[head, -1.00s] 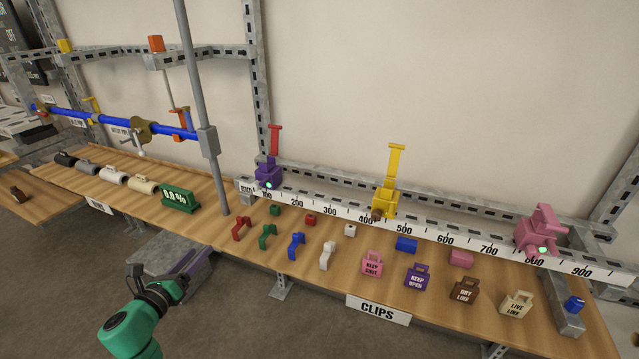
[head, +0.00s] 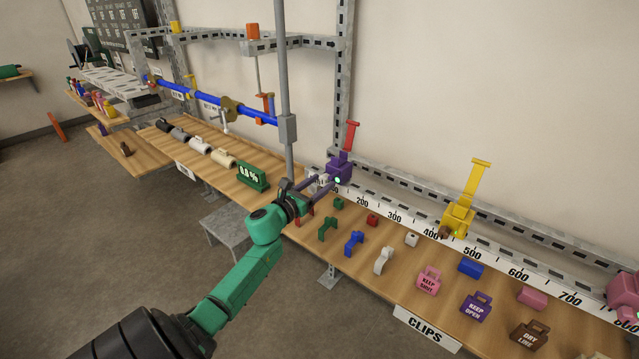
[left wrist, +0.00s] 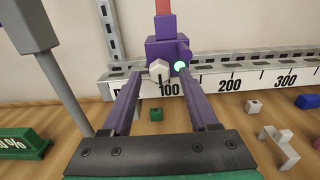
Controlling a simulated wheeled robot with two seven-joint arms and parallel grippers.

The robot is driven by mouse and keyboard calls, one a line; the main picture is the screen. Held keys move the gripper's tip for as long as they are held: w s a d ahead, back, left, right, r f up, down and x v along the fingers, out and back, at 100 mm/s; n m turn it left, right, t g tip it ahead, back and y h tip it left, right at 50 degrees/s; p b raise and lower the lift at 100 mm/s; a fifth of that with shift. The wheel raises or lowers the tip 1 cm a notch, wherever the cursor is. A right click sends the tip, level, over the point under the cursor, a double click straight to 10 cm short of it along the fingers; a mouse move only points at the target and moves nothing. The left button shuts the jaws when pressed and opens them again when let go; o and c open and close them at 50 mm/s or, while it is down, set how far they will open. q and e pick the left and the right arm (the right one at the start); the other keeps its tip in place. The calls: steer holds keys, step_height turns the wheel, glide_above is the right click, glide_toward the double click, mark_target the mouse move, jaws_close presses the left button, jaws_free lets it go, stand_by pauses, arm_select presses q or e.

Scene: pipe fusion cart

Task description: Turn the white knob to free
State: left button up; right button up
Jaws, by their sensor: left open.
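The white knob (left wrist: 158,71) sticks out from the front of the purple clamp block (left wrist: 165,50) near the 100 mark of the ruler. The block also shows in the head view (head: 340,168), with a red lever on top and a small lit green spot. My left gripper (left wrist: 161,80) is open, with its two purple fingers pointing at the block. In the left wrist view the knob appears between the fingertips; I cannot tell whether they touch it. In the head view my left gripper (head: 315,185) partly hides the knob. My right gripper is not in view.
The white ruler rail (head: 395,222) runs behind the wooden bench (head: 345,275). Coloured clips and padlock-like tags lie on the bench. A grey upright post (head: 283,80) and a green display (head: 252,176) stand left of the gripper. A yellow-levered clamp (head: 460,210) stands farther right.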

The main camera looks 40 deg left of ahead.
arm_select(q)
jaws_close()
